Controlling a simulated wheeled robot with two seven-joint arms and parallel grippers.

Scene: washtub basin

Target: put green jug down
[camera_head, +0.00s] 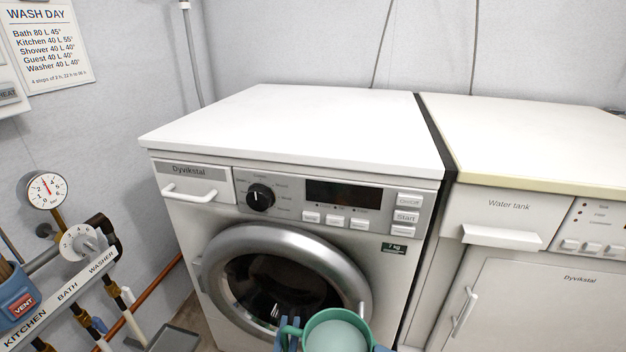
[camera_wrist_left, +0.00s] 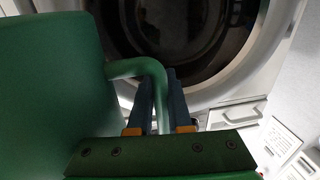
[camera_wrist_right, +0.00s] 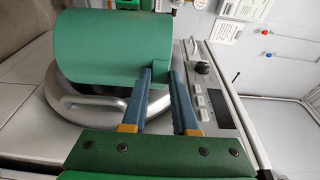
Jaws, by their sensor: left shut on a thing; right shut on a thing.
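The green jug (camera_head: 337,330) is at the bottom of the head view, held up in front of the washing machine door. Its round mouth faces up and shows a pale green inside. My left gripper (camera_head: 289,326) is at the jug's left side, and in the left wrist view its fingers (camera_wrist_left: 160,110) are shut around the handle. My right gripper (camera_head: 381,348) is barely in view at the jug's right. In the right wrist view its fingers (camera_wrist_right: 165,85) are shut on a green part sticking out of the jug (camera_wrist_right: 110,48). The jug's bottom is hidden in the head view.
The washing machine (camera_head: 290,130) has a bare white top with wide free room. A cream-topped machine (camera_head: 530,140) stands to its right, past a dark gap. Pipes, gauges and a labelled rail (camera_head: 65,300) are at the left wall.

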